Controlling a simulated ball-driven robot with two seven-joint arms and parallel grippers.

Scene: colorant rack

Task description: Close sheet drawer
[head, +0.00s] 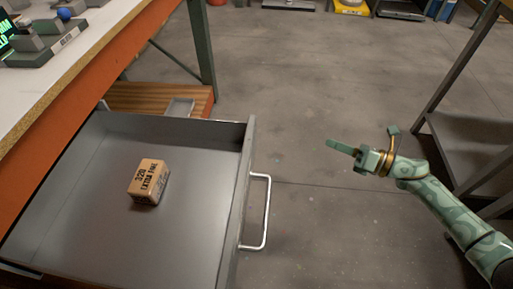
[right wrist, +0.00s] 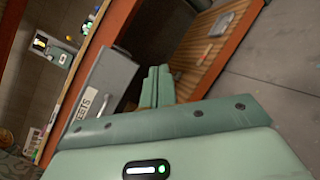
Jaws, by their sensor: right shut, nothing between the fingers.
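A grey metal drawer (head: 85,210) is pulled out from under the workbench in the head view. A silver bar handle (head: 266,212) stands out from its front panel. A small brown box (head: 149,182) printed "320 EXTRA FINE" lies inside the drawer. My right gripper (head: 332,145) is to the right of the handle, apart from it, with its fingers shut and empty. In the right wrist view its shut fingers (right wrist: 156,86) point toward a grey surface with a partly readable label (right wrist: 84,108). My left gripper is not in view.
The workbench (head: 75,65) with an orange edge stands above the drawer. A wooden lower shelf (head: 150,98) lies behind it. A metal shelf unit (head: 465,140) stands at the right, near my right arm. The concrete floor between is clear.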

